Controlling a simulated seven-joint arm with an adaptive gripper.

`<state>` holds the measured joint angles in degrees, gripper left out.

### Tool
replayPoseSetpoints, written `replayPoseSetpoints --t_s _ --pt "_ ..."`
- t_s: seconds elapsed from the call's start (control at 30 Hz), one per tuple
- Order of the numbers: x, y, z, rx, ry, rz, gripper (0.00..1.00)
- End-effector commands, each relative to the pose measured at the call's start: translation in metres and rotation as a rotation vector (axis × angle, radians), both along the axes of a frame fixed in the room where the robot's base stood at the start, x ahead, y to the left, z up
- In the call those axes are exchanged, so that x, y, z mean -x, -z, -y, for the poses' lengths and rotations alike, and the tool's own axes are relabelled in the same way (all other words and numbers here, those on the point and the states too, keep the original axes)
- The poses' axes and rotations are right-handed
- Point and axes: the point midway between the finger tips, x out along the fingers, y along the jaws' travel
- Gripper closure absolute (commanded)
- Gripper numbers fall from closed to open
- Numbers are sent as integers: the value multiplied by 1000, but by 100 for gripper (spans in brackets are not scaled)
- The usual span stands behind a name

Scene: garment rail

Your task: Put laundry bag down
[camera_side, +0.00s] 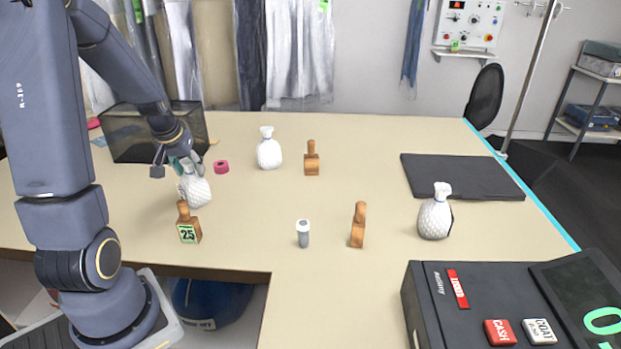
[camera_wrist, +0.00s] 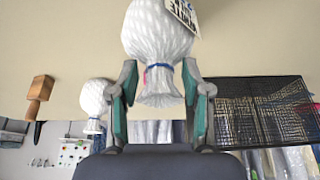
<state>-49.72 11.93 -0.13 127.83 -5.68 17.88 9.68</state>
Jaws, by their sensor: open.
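A white, quilted laundry bag (camera_side: 197,191) is at the left of the table in the side view, below my gripper (camera_side: 177,163). It looks slightly tilted, and I cannot tell whether its base touches the table. In the wrist view the same bag (camera_wrist: 158,40) has a blue tie at its neck and a printed tag. The fingers of my gripper (camera_wrist: 160,95) are apart on either side of the gathered top, with gaps visible. A second white bag (camera_side: 268,152) stands at the back, and a third (camera_side: 435,217) stands at the right.
A wooden-handled block marked 25 (camera_side: 188,228) stands close in front of the bag. A dark mesh basket (camera_side: 135,140) is behind it, and a pink roll (camera_side: 221,167) lies to its right. Two wooden blocks (camera_side: 311,160) (camera_side: 358,228) and a small cylinder (camera_side: 303,238) stand mid-table. A dark mat (camera_side: 460,177) lies right.

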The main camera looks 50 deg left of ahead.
Motion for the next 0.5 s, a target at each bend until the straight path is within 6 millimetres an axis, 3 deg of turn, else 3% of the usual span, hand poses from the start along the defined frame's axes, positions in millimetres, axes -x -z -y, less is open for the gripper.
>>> replayPoseSetpoints --t_s 0.17,0.5 --pt "2 -15 2 -4 1 3 52" --pt "22 -84 23 -5 2 4 52"
